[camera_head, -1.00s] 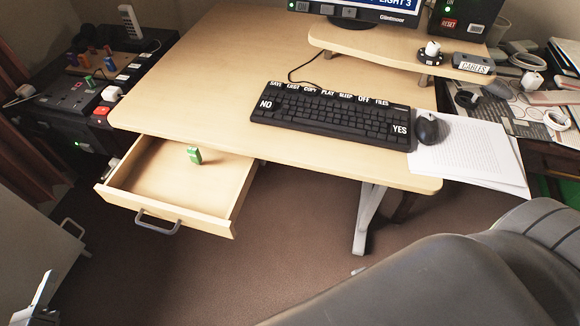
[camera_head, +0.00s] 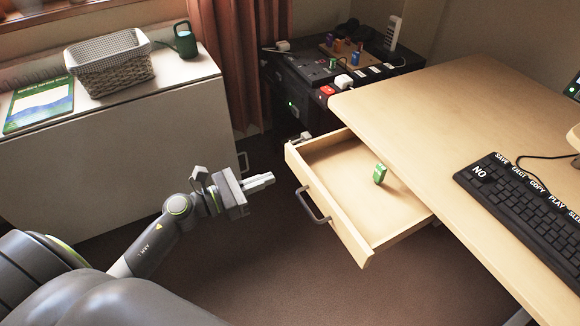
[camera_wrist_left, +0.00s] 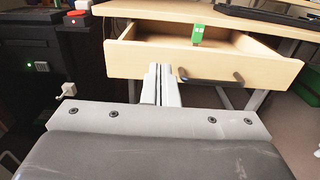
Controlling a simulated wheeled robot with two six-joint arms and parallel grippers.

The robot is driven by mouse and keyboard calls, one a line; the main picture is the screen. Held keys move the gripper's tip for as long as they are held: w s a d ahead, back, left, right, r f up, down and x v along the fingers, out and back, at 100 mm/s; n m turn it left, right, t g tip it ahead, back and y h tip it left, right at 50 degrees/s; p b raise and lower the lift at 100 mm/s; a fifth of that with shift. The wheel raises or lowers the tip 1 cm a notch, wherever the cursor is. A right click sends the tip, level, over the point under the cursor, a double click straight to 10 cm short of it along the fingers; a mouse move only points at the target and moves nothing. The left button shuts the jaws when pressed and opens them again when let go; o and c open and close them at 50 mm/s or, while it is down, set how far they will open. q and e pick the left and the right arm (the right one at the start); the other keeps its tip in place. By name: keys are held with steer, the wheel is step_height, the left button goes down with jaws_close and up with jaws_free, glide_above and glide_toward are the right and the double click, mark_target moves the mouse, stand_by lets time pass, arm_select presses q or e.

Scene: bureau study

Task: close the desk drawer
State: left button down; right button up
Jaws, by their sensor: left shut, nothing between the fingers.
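The desk drawer (camera_head: 337,210) is pulled out from under the light wood desk (camera_head: 430,110), its dark handle (camera_head: 313,206) on the front panel. A small green object (camera_head: 380,174) stands inside it. My left gripper (camera_head: 262,182) is shut and empty, in front of the drawer and apart from its front, pointing toward it. In the left wrist view, the shut fingers (camera_wrist_left: 161,84) overlap the lower part of the drawer front (camera_wrist_left: 200,63), left of the handle (camera_wrist_left: 211,78); whether they touch cannot be told there. My right gripper is not in view.
A white cabinet (camera_head: 110,150) stands at the left, with a wicker basket (camera_head: 110,62), a green watering can (camera_head: 185,42) and a booklet (camera_head: 40,105) on top. A black unit (camera_head: 310,95) stands behind the drawer. A keyboard (camera_head: 520,195) lies on the desk. Carpet below is clear.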

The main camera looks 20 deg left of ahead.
mark_target(301, 166)
arm_select(q)
steer(key=p+x, duration=0.1)
steer(key=x, duration=0.6)
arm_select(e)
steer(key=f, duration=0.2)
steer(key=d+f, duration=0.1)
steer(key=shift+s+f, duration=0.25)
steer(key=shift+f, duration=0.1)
arm_select(q)
steer(key=shift+w+d, duration=0.1)
steer(key=x, duration=0.7)
steer(key=shift+w+d, duration=0.2)
steer(key=b+x, duration=0.1)
steer(key=x, duration=0.6)
steer(key=shift+w+b, duration=0.1)
steer(key=shift+b, duration=0.2)
steer(key=shift+w+d, duration=0.45)
steer(key=shift+w, duration=0.05)
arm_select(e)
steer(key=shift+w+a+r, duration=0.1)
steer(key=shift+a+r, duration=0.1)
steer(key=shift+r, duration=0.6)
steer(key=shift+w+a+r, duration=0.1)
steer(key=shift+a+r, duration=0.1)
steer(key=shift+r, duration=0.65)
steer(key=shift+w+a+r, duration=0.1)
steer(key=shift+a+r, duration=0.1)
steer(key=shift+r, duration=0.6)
